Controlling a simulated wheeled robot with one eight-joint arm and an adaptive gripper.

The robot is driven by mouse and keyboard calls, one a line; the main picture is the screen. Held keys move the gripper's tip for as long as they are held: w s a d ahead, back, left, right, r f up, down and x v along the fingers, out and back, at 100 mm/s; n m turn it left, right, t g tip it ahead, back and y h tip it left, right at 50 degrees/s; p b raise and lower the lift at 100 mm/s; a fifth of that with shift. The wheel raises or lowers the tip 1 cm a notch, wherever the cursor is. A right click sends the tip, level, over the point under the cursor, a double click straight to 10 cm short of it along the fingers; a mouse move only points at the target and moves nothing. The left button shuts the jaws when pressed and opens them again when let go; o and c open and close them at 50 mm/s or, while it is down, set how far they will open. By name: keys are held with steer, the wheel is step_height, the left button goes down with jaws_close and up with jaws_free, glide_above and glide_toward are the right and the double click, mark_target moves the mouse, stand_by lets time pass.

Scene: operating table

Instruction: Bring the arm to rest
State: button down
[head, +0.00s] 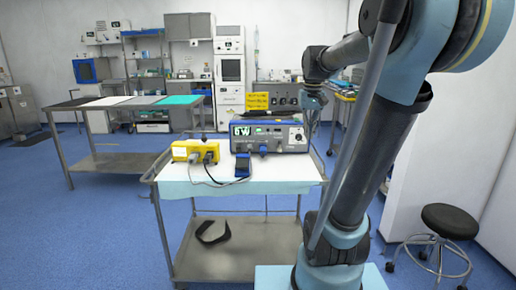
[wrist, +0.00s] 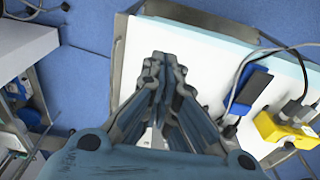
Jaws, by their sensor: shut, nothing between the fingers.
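My arm rises at the right of the head view and bends over toward the cart. My gripper (head: 314,103) hangs at the right of the blue-framed device, above the cart's right side. In the wrist view my gripper (wrist: 164,62) is shut, with its fingers together and nothing between them. Below it lies the white cart top (wrist: 200,55).
The cart (head: 270,178) carries a blue-framed device (head: 270,135), a yellow box (head: 195,151) with cables and a blue pad (head: 242,168). The pad also shows in the wrist view (wrist: 250,85). A black stool (head: 449,220) stands at right. Blue floor is free at left.

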steer(key=s+f+t, duration=0.1)
steer(key=s+f, duration=1.8)
steer(key=f, duration=0.2)
steer(key=shift+s+f, duration=0.2)
steer(key=shift+s, duration=0.2)
steer(key=shift+r, duration=0.1)
